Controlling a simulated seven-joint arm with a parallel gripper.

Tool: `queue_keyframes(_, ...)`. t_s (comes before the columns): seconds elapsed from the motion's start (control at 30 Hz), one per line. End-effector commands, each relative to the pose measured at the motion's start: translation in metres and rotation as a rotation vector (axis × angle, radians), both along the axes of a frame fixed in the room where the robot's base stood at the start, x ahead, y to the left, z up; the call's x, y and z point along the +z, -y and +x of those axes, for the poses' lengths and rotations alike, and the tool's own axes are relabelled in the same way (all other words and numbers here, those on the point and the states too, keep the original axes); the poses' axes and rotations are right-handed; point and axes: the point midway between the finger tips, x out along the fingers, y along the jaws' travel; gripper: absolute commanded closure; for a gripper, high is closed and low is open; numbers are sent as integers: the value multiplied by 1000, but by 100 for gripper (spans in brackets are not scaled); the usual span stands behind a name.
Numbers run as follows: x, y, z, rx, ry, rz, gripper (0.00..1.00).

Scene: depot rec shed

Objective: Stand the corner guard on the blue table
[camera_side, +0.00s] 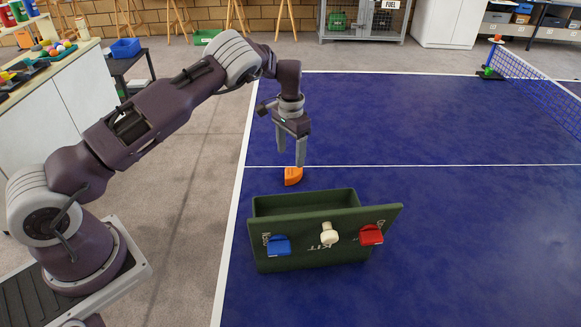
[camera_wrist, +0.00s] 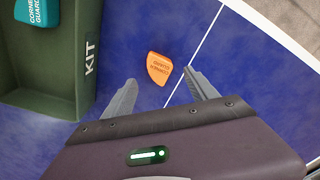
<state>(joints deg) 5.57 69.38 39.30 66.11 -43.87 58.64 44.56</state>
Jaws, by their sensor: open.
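An orange corner guard (camera_side: 293,177), a small rounded wedge, lies on the blue table (camera_side: 450,245) just behind the green kit box. In the wrist view the orange corner guard (camera_wrist: 159,68) shows its lettered face upward. My gripper (camera_side: 291,163) is open and empty, pointing down right above it. In the wrist view the fingertips of my gripper (camera_wrist: 160,77) lie either side of the orange piece, apart from it. A teal piece (camera_wrist: 33,12), also lettered as a corner guard, is inside the box and is cut off by the picture edge.
The green kit box (camera_side: 305,205) stands close in front, its lettered wall bearing a blue piece (camera_side: 279,246), a pale knob (camera_side: 328,234) and a red piece (camera_side: 371,235). A net (camera_side: 545,90) crosses the far right. The table right of the box is clear.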

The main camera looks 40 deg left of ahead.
Motion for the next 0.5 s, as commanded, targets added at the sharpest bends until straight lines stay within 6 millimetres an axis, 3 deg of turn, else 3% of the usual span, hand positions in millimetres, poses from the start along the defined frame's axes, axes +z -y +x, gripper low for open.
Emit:
queue_keyframes(0.13,31,0,1,0,3,0,33)
queue_keyframes(0.43,47,0,0,4,3,-1,33)
queue_keyframes(0.5,64,2,-2,28,19,-15,33)
